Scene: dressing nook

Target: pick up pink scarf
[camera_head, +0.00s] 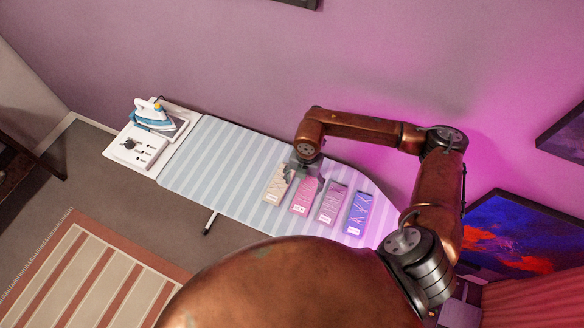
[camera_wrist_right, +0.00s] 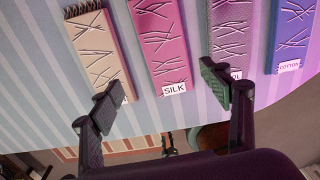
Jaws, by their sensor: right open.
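The pink scarf (camera_head: 304,197) lies flat on the striped ironing board (camera_head: 222,165), second from the left in a row of folded scarves. In the right wrist view the pink scarf (camera_wrist_right: 160,42) has a white SILK label at its near end. My right gripper (camera_head: 305,172) is over the far end of the beige and pink scarves in the head view. In the wrist view its open fingers (camera_wrist_right: 160,98) are spread to either side of the pink scarf's labelled end, with nothing between them. I cannot tell the height exactly. My left gripper is not in view.
A beige scarf (camera_head: 276,184) lies left of the pink one. A mauve scarf (camera_head: 331,203) and a blue-purple scarf (camera_head: 358,213) lie to its right, with narrow gaps. An iron (camera_head: 153,115) and a white tray (camera_head: 133,148) are at the board's left end. The board's middle is bare.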

